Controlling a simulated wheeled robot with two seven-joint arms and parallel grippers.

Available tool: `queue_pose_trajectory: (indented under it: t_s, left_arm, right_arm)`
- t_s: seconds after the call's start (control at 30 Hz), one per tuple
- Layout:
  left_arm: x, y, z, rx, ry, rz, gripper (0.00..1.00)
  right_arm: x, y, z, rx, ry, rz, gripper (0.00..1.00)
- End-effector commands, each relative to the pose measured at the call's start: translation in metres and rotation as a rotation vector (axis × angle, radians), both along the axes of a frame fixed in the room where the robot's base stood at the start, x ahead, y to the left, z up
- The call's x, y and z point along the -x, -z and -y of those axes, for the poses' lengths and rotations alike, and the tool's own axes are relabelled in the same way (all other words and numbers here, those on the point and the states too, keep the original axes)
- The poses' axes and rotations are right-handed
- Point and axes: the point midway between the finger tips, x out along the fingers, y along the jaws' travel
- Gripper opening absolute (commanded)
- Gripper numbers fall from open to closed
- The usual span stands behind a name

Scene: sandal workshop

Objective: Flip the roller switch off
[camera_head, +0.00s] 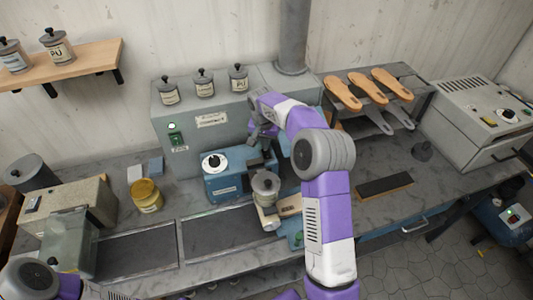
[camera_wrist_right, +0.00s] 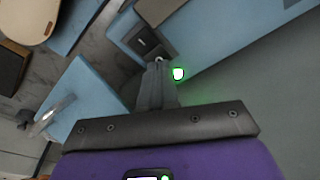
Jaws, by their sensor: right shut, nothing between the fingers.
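A dark switch plate (camera_wrist_right: 143,42) with a small toggle sits on a blue panel (camera_wrist_right: 200,45) in the right wrist view. A lit green lamp (camera_wrist_right: 178,74) shows just right of my fingers. My right gripper (camera_wrist_right: 155,70) is shut and empty, its fingertips close to the plate; I cannot tell whether they touch the toggle. In the head view my right gripper (camera_head: 260,138) is above and behind the blue machine (camera_head: 228,185), and my arm hides the switch. My left arm shows only at the lower left; its gripper is out of view.
The grey cabinet (camera_head: 160,122) behind bears several jars. A rack (camera_head: 375,105) with sandal soles and a grey machine (camera_head: 485,110) stand at the right.

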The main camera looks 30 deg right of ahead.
Motion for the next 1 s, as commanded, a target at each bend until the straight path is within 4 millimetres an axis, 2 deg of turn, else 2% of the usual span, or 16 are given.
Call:
queue_pose_trajectory:
  t_s: [1.0]
  left_arm:
    - [0.0,0.007,0.0,0.0,0.0,0.0,0.0]
  right_arm:
    - [0.0,0.012,0.0,-0.001,-0.001,-0.002,0.0]
